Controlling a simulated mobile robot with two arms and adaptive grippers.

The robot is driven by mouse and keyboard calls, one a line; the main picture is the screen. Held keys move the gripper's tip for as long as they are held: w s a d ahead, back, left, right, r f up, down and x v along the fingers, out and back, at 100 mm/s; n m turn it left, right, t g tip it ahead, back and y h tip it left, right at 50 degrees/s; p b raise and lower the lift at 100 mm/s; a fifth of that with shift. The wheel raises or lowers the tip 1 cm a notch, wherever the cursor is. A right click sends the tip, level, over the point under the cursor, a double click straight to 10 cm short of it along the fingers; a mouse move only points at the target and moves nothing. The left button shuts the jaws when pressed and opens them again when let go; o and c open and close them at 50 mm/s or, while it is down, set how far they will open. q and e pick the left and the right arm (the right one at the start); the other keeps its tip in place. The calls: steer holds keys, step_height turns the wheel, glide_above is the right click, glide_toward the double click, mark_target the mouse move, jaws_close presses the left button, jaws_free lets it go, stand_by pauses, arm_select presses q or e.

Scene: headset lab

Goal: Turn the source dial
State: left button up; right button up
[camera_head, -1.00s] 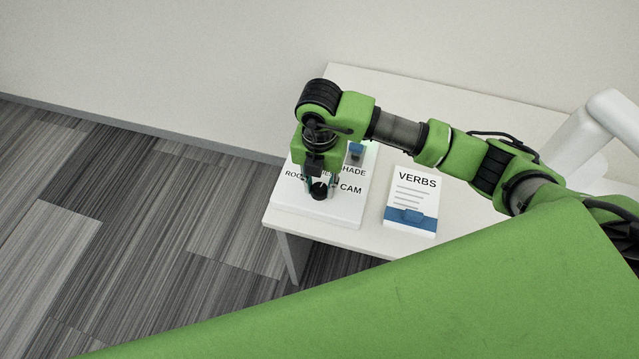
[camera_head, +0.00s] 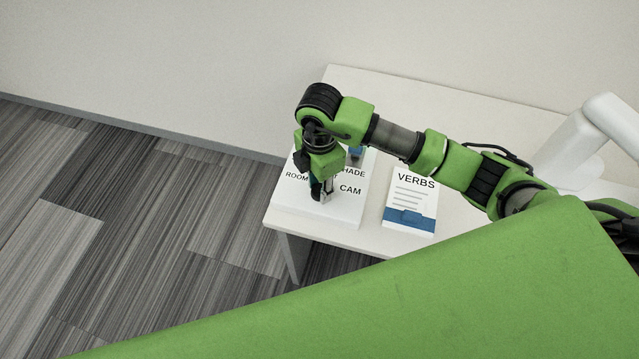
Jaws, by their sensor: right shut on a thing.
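The source dial's white panel (camera_head: 345,212) lies on the left end of the table, with the labels ROOM, SHADE and CAM partly showing around my gripper. My right gripper (camera_head: 321,194) points down over the middle of the panel, between ROOM and CAM. It is shut on the dial, which is mostly hidden under the fingers. Part of the SHADE label is covered by my gripper. My left gripper is not in view.
A white VERBS card (camera_head: 411,196) with a blue band lies right of the panel. The white table (camera_head: 460,125) is bare behind my arm. A white jointed device (camera_head: 585,135) stands at the right. The wall is close behind, with striped carpet on the left.

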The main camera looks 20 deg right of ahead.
mark_target(319, 190)
stand_by(0.3)
steer(key=o, duration=1.1)
step_height(319, 190, up, 12)
stand_by(0.5)
